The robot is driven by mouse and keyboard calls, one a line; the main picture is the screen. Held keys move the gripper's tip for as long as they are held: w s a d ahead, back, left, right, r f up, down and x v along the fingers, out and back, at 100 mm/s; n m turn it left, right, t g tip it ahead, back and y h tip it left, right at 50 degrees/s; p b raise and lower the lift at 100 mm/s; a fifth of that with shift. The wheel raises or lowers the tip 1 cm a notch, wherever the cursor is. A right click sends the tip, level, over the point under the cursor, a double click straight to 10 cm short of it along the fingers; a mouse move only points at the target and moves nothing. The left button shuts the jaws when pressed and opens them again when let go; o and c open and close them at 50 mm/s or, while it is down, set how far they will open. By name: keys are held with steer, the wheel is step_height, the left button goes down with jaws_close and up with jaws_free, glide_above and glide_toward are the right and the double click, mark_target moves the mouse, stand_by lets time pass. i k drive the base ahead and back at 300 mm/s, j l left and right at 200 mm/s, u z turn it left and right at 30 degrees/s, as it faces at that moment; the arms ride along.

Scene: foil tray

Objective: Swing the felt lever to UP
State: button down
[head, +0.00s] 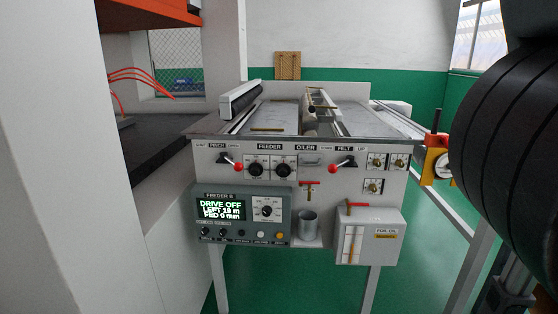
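The felt lever (340,164) is on the machine's grey front panel, right of centre, under the label FELT (344,148). It has a dark pivot and a red ball knob (332,168). The knob lies left and a little below the pivot, on the side of the small label that seems to read DOWN. The UP label (362,149) is to the right of FELT. Nothing covers the lever.
A similar red-knobbed pinch lever (232,164) is at the panel's left. Two dials sit under FEEDER, several small valves right of the felt lever. A control box (241,215) reads DRIVE OFF. A metal cup (308,222) and an oil box (369,236) are below.

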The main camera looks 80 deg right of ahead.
mark_target(332, 169)
steer(key=z, duration=1.4)
